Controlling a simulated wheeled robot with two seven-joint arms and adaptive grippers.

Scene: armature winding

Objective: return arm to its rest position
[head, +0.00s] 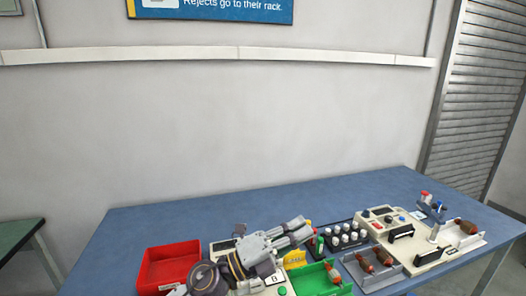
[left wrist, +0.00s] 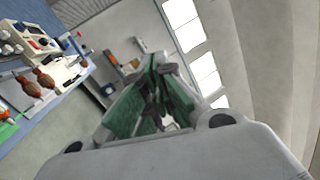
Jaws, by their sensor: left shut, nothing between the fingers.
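My left arm comes in from the bottom of the head view. My left gripper (head: 304,229) is shut with nothing in it, pointing right above the blue table. It hides part of the table and the things beneath it. In the left wrist view my left gripper (left wrist: 155,72) is seen from behind, tilted, with its fingers together and the room behind it. My right gripper is not in view.
On the blue table (head: 190,220) stand a red bin (head: 150,272), a green tray (head: 318,280), a rack of white-topped pieces (head: 345,238), grey trays with brown armatures (head: 383,258) and a cream machine (head: 385,217). The back of the table is clear.

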